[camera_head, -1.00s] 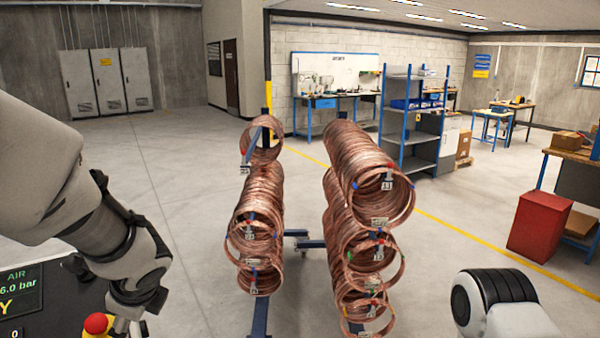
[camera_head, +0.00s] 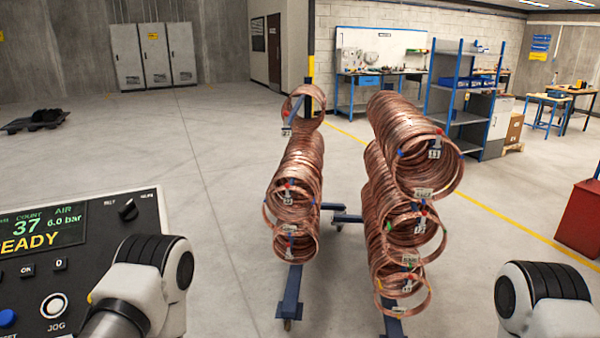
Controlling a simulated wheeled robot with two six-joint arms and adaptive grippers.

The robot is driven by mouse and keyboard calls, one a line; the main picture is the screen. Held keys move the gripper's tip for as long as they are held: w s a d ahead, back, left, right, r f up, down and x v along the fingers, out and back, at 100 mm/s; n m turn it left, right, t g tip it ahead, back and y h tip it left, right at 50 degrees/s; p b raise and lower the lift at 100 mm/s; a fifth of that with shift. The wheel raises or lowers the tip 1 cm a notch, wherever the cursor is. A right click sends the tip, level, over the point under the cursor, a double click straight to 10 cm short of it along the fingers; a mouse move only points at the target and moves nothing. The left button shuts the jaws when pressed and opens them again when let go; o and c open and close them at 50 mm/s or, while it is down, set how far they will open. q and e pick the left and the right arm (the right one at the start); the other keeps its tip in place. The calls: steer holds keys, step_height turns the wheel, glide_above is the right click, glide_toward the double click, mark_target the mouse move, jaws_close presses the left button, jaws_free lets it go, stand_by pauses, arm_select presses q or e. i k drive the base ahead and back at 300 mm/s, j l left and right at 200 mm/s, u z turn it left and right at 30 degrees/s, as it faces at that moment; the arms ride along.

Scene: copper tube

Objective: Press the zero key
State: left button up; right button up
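The zero key (camera_head: 59,264) is a small dark key marked 0 on the black control panel (camera_head: 105,215) at the lower left of the head view. My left arm covers the panel's lower right part, to the right of and below the zero key. Neither gripper shows. Only arm joints of mine appear at the lower left and lower right.
The panel also carries a white JOG button (camera_head: 53,305), a blue button (camera_head: 7,318) and a black knob (camera_head: 127,209). Racks of copper coils (camera_head: 298,170) (camera_head: 408,150) stand ahead on blue wheeled frames. The floor between panel and racks is clear.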

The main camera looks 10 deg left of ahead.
mark_target(59, 264)
steer(key=u, duration=1.6)
